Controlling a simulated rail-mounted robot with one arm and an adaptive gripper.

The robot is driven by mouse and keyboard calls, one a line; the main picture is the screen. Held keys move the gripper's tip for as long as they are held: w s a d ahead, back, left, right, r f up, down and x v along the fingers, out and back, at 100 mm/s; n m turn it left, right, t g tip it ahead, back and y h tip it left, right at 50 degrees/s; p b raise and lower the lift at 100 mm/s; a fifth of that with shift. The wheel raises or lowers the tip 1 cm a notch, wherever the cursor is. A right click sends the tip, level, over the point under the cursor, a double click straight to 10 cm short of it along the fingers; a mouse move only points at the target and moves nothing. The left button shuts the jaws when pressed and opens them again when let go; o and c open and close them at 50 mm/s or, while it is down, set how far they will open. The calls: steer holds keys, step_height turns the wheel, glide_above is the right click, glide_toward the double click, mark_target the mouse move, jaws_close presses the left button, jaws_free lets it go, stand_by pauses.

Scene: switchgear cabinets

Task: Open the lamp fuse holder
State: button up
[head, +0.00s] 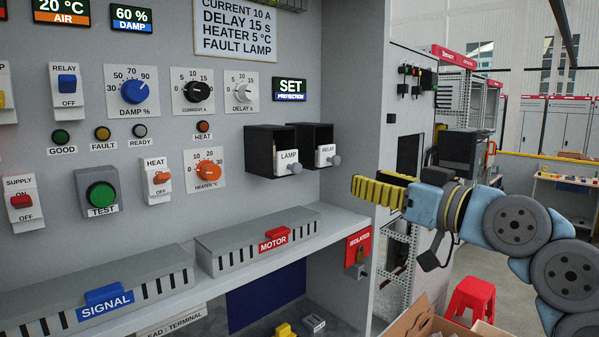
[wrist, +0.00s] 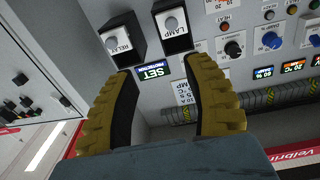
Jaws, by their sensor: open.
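The lamp fuse holder (head: 287,158) is a white-fronted drawer labelled LAMP with a grey round knob, set in a black housing on the grey panel. In the wrist view the lamp fuse holder (wrist: 173,25) shows upside down near the top centre. The relay fuse holder (head: 327,156) sits just to its right in the head view. My gripper (head: 380,192), with yellow ribbed fingers, is in front of the panel's right edge, right of and below both holders. In the wrist view my gripper (wrist: 168,75) is open and empty, its fingers apart and not touching either holder.
Orange heater dial (head: 208,172) and HEAT switch (head: 158,178) lie left of the holders. Below, a ledge carries the MOTOR cover (head: 262,243) and SIGNAL cover (head: 106,300). A red ISOLATED tag with padlock (head: 358,250) hangs at the lower right. Space before the holders is clear.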

mark_target(299, 168)
steer(key=shift+n+g, duration=0.4)
steer(key=p+x, duration=0.1)
steer(key=x, duration=0.4)
steer(key=s+a+p+x, duration=0.1)
steer(key=x, duration=0.5)
steer(key=p+x, duration=0.1)
steer(key=x, duration=0.5)
steer(key=shift+s+a+r, duration=0.1)
steer(key=shift+s+a, duration=0.05)
steer(key=shift+a, duration=0.1)
jaws_close()
